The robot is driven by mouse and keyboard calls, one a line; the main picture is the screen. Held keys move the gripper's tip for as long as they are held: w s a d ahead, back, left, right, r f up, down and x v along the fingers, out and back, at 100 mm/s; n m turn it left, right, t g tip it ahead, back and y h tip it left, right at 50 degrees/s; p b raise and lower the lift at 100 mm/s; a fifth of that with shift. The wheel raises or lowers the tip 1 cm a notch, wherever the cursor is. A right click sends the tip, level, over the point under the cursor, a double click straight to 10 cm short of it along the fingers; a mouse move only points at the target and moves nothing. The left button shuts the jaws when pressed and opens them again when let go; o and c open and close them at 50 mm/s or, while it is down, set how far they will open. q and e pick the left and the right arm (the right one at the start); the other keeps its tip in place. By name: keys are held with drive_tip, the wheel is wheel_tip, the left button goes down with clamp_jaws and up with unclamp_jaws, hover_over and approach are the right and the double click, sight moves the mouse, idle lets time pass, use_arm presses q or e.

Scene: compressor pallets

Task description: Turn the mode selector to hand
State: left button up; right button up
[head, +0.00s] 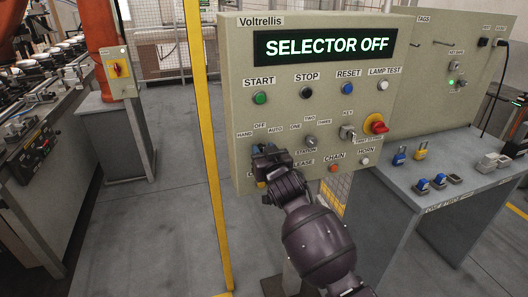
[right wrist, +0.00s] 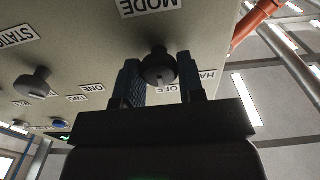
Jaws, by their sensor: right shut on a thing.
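The control panel (head: 232,100) has a lit display (head: 325,46) that reads SELECTOR OFF. The mode selector, with HAND, OFF and AUTO labels around it, is hidden behind my right gripper (head: 268,158) in the head view. In the right wrist view, which is upside down, the selector's dark round knob (right wrist: 159,66) sits between the two blue fingers of my right gripper (right wrist: 160,84). The gripper is shut on the knob. The knob's light mark points toward the OFF label (right wrist: 170,88). My left gripper is not in view.
The station selector (head: 310,141) is just right of the mode selector, with a key switch (head: 347,133) and a red knob (head: 375,124) farther right. A yellow post (head: 205,140) stands left of the panel. A grey table (head: 395,172) with padlocks is at right.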

drive_tip(key=n+p, duration=0.3)
drive_tip(key=n, duration=0.5)
drive_tip(key=shift+a, duration=0.1)
drive_tip(key=shift+n, duration=0.4)
idle(0.4)
drive_tip(key=o, duration=0.9)
drive_tip(key=shift+s, duration=0.15)
